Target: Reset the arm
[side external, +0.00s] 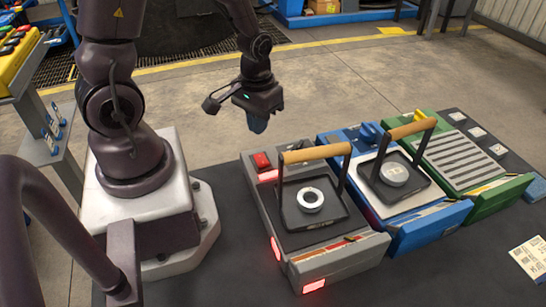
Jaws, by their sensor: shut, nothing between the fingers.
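My gripper (257,124) hangs in the air above the back left corner of the grey station, pointing down. Its fingers look shut, with nothing held between them. It is apart from the stations and their handles. My arm rises from its white base at the left and bends over to the gripper from the top of the view.
A grey station (345,257) with lit red panels carries a dark tray (290,217) with a wooden handle and a metal ring (310,200). Beside it are a blue station (425,232) with another handled tray and a round piece (394,174), and a green station (515,190).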

